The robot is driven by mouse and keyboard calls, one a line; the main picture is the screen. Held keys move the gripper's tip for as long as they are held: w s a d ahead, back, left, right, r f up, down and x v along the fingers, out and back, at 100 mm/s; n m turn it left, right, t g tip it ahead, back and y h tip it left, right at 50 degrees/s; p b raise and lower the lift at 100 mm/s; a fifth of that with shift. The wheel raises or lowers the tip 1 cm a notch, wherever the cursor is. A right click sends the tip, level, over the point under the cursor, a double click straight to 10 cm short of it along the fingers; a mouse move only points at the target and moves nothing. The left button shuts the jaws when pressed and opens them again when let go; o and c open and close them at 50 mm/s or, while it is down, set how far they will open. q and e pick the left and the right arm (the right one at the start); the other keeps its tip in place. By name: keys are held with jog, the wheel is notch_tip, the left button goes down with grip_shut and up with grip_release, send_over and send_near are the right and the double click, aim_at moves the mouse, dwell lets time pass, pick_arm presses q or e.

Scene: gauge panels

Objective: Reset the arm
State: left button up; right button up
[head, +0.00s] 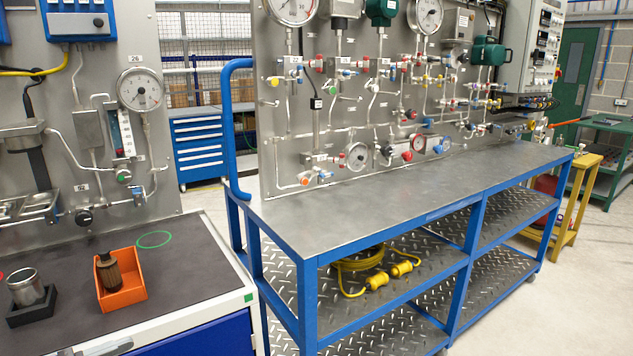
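Neither of my arms nor grippers shows in the head view. The view holds a dark-topped cabinet (190,262) at the lower left and a blue-framed metal bench (400,195) at the centre and right. On the cabinet, an orange bin (122,290) holds a brown cylindrical part (108,272). A metal cup (26,287) stands in a black holder (32,309) to the left of the bin. A green ring mark (154,239) lies on the dark top behind the bin.
Gauge panels rise behind the cabinet (90,130) and the bench (290,130). A blue rail (228,130) stands at the bench's left end. A yellow cable (362,264) lies on the lower shelf. The bench top is clear, as is the floor (560,300) at right.

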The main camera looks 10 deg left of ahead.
pick_arm(q)
jog(key=s+d+f+n+g+y, duration=0.1)
jog(key=s+d+f+n+y, duration=0.2)
jog(key=s+d+f, duration=0.3)
jog(key=s+d+f+n+g+y, duration=0.1)
jog(key=s+d+f+n+y, duration=0.3)
jog(key=d+f, duration=0.5)
notch_tip(320, 180, down, 7)
jog(key=shift+s+n+g+y, duration=0.3)
jog(key=shift+s+n, duration=0.8)
jog(key=shift+s, duration=0.05)
jog(key=shift+a, duration=0.1)
jog(key=shift+c, duration=1.1)
